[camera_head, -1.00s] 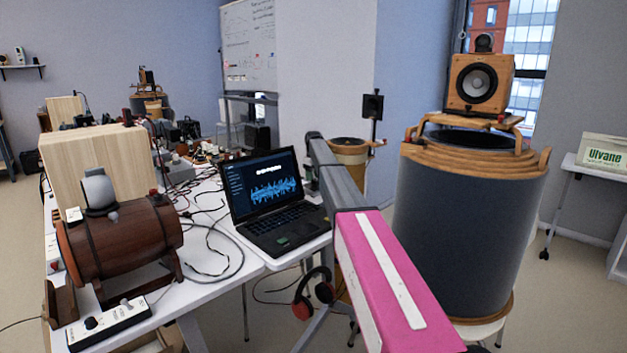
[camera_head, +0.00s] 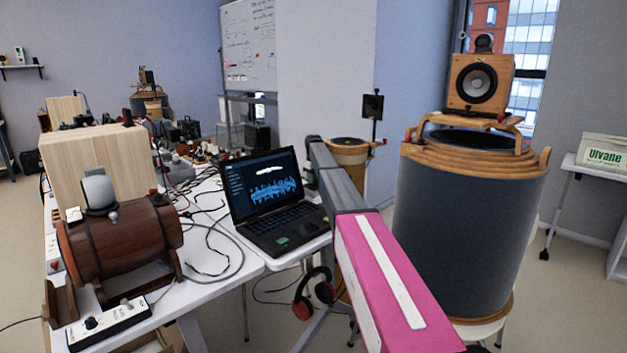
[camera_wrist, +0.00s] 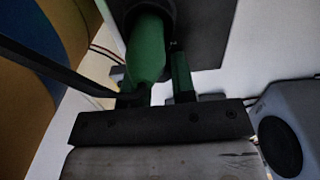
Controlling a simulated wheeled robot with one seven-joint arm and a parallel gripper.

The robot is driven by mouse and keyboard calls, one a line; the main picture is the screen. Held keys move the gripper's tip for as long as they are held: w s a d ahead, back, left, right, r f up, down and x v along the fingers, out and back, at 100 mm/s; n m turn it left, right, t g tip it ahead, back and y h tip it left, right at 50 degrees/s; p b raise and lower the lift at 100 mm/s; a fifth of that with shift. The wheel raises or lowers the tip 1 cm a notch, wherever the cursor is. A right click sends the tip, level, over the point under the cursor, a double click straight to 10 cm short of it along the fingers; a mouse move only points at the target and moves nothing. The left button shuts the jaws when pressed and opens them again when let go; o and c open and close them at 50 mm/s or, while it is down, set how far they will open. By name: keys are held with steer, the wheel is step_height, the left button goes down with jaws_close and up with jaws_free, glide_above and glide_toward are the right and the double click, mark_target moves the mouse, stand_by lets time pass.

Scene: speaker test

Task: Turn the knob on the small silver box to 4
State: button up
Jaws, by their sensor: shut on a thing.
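My gripper (camera_wrist: 155,92) shows in the wrist view as a dark crossbar with two fingers reaching up the picture. It is shut on a green, rounded thing (camera_wrist: 147,48) with a black collar at its upper end; I cannot tell whether this is a knob. A pale grey box (camera_wrist: 287,108) with a dark round face stands to the right of the gripper, apart from it. I cannot tell whether it is the small silver box. No number or dial mark is readable. In the head view my gripper is not visible.
In the head view, a laptop (camera_head: 268,200) stands on the white table (camera_head: 225,245) amid loose cables. A wooden barrel (camera_head: 125,245) and a pale strip box with knobs (camera_head: 108,324) are at left. A large dark drum (camera_head: 460,240) carrying a speaker (camera_head: 480,82) stands at right.

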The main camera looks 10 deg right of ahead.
steer(key=shift+m, duration=2.6)
steer(key=o, duration=0.9)
step_height(320, 180, up, 11)
steer(key=shift+f, duration=0.1)
